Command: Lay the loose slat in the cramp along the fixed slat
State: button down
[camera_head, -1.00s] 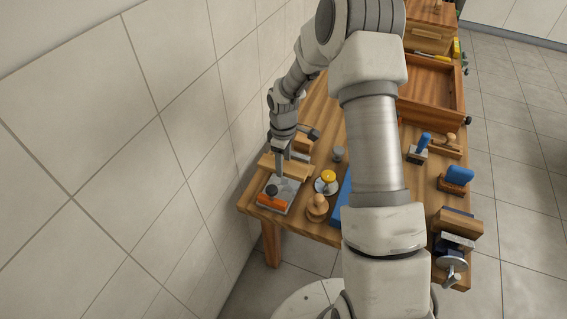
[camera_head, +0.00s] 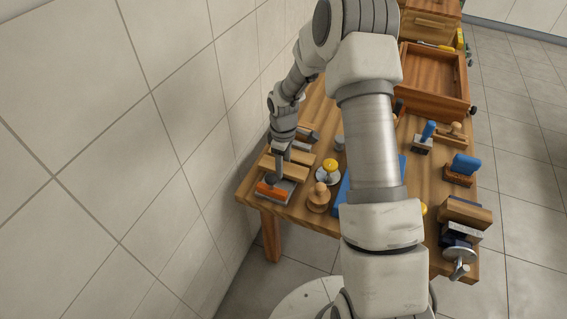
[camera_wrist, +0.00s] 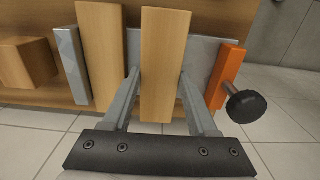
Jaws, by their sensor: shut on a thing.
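My gripper (camera_wrist: 160,100) is shut on the loose slat (camera_wrist: 165,55), a pale wooden bar standing between the two fingers. In the wrist view the fixed slat (camera_wrist: 103,50) lies to its left, roughly parallel, with a narrow gap between them. The grey metal stop of the cramp (camera_wrist: 69,68) is left of the fixed slat. The orange jaw (camera_wrist: 227,76) with its black knob (camera_wrist: 246,106) is to the right, apart from the loose slat. In the head view my gripper (camera_head: 279,178) is over the cramp, just behind the orange jaw (camera_head: 271,191). Contact with the cramp's bed is unclear.
A round wooden-handled tool (camera_head: 318,198) and a yellow-topped tool (camera_head: 328,170) stand close to the right of the cramp. The wall is close on the left. A wooden block (camera_wrist: 25,62) lies beyond the metal stop in the wrist view.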

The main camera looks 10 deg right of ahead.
jog(key=shift+f+b, duration=0.4)
jog(key=shift+f, duration=0.25)
jog(key=shift+c, duration=0.5)
grip_release()
jog(key=shift+r, duration=0.1)
notch_tip(320, 180, up, 18)
jog(key=p, duration=0.5)
jog(key=shift+f, duration=0.2)
